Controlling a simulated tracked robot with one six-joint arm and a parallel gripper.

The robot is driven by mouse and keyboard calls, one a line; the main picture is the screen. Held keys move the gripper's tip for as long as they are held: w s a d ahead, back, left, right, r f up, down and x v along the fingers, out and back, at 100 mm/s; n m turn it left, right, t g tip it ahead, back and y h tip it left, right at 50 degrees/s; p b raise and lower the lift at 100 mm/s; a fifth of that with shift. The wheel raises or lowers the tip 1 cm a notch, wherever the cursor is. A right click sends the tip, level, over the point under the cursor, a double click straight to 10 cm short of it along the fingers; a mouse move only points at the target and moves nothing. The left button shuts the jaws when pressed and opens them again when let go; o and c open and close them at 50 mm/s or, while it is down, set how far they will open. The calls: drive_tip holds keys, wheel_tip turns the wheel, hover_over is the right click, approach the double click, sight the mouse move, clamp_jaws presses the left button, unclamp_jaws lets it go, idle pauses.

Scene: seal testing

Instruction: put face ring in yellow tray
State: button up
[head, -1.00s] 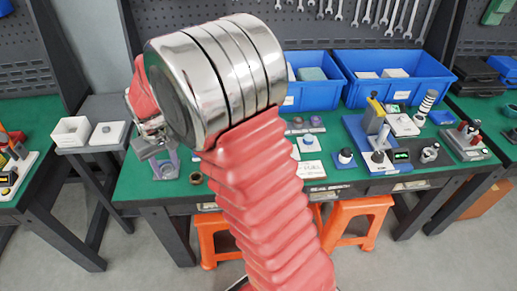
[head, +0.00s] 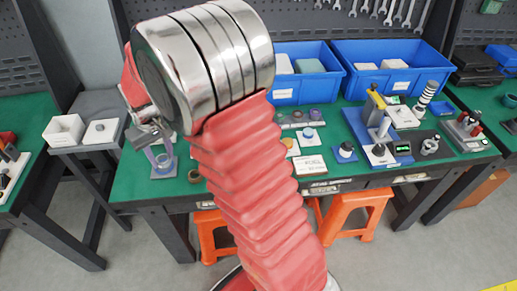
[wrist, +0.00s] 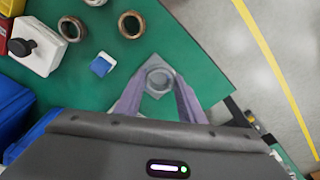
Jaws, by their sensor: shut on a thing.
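A grey ring (wrist: 160,79), which appears to be the face ring, sits between the purple fingertips of my gripper (wrist: 162,74) in the wrist view. My gripper is shut on it. A pale square pad (wrist: 152,91) shows under or just behind the ring; I cannot tell whether they touch. In the head view my gripper (head: 160,153) is low over the left end of the green bench, and the ring is too small there to tell clearly.
A bronze ring (wrist: 131,24), a greyish ring (wrist: 71,28) and a blue-topped block (wrist: 103,64) lie nearby on the green bench (wrist: 200,45). Blue bins (head: 390,88) stand at the back. A grey side table (head: 85,135) holds a white box (head: 63,131). Orange stools (head: 350,212) stand below.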

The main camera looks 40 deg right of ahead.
drive_tip(key=s+d+r, duration=0.1)
drive_tip(key=s+d, duration=0.2)
drive_tip(key=d, duration=0.7)
drive_tip(key=s+d+r+n, duration=0.1)
drive_tip(key=s+d, duration=0.3)
drive_tip(key=d, duration=0.6)
drive_tip(key=s+d+r+n, duration=0.1)
drive_tip(key=s+d, duration=0.2)
drive_tip(key=d, duration=0.7)
drive_tip(key=shift+s+d, duration=0.3)
drive_tip(key=shift+s, duration=0.1)
drive_tip(key=shift+f, duration=0.15)
drive_tip(key=shift+f, duration=3.05)
drive_tip(key=shift+f, duration=1.85)
drive_tip(key=shift+f, duration=0.15)
